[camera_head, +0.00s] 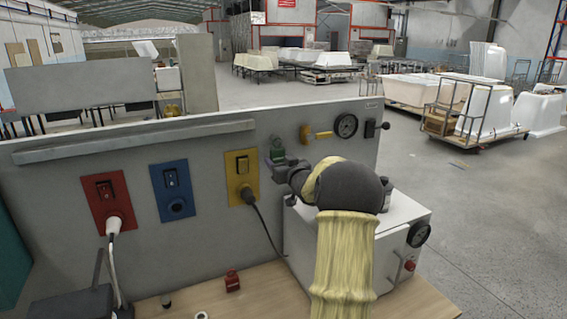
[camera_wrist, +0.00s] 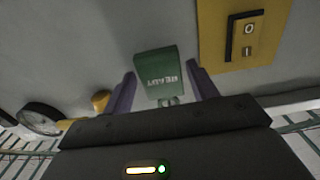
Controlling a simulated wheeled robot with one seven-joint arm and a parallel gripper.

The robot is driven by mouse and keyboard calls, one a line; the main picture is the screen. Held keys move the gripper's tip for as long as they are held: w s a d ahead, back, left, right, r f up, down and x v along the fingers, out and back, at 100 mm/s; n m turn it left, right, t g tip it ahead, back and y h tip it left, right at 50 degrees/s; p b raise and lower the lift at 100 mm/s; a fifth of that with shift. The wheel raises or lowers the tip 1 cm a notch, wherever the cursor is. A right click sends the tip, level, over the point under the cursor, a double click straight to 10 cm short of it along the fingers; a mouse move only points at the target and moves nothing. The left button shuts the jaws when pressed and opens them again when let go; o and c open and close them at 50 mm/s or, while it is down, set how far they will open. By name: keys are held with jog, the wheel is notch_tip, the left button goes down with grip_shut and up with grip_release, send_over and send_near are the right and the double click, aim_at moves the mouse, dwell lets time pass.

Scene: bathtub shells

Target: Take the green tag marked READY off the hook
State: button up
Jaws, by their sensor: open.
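The green tag (camera_wrist: 158,70) shows in the wrist view with READY on its face, the letters upside down. It hangs in front of the grey panel (camera_head: 130,190). In the head view the tag (camera_head: 277,147) is a small green patch, partly hidden by my gripper. My gripper (camera_wrist: 161,78) is open, with one purple finger on each side of the tag and its tips beside the tag's edges. I see a gap on both sides, so the fingers do not appear to press on it. The hook cannot be made out clearly.
Close beside the tag is a yellow switch plate (camera_head: 243,166) with a black plug and cable. A gauge (camera_head: 346,125) and a yellow handle (camera_head: 318,135) are to the right. A white box (camera_head: 410,212) stands below my arm. A small red object (camera_head: 232,281) lies on the wooden bench (camera_head: 270,295).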

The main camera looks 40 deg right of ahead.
jog(key=shift+w, duration=0.2)
jog(key=shift+s+a, duration=0.1)
jog(key=shift+s, duration=0.1)
dwell(0.4)
dwell(0.5)
jog(key=c, duration=0.8)
jog(key=shift+r, duration=0.1)
jog(key=shift+r+p, duration=0.7)
jog(key=shift+r, duration=0.35)
jog(key=shift+s, duration=0.1)
jog(key=b+v, duration=0.2)
jog(key=v, duration=0.5)
dwell(1.3)
